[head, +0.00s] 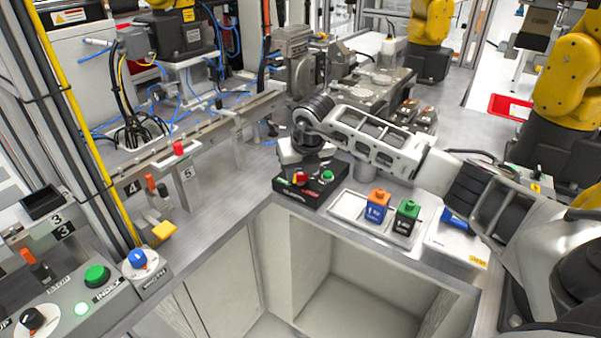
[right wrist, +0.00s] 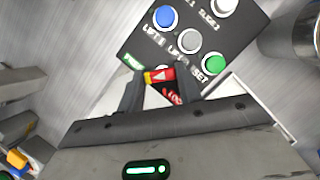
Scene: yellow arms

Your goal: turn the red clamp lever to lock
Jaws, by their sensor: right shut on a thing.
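A small red lever with a yellow part (right wrist: 161,74) sits on a black control box (right wrist: 235,25) in the right wrist view. My right gripper (right wrist: 161,80) has its two dark fingers on either side of it and is shut on it. Green lettering is left of the lever and red lettering, partly readable as LOCK, is below it. In the head view the right gripper (head: 308,150) reaches down over the back of the black box (head: 310,190); its fingertips are hard to make out. A red knob (head: 299,178) shows on that box; I cannot tell whether it is the lever. My left gripper is not visible.
Blue (right wrist: 165,17), grey (right wrist: 189,40) and green (right wrist: 214,64) buttons stand close to the lever. A white tray (head: 345,205) beside the box holds an orange-topped block (head: 377,207) and a green-topped block (head: 406,218). An open recess lies in front of the counter edge.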

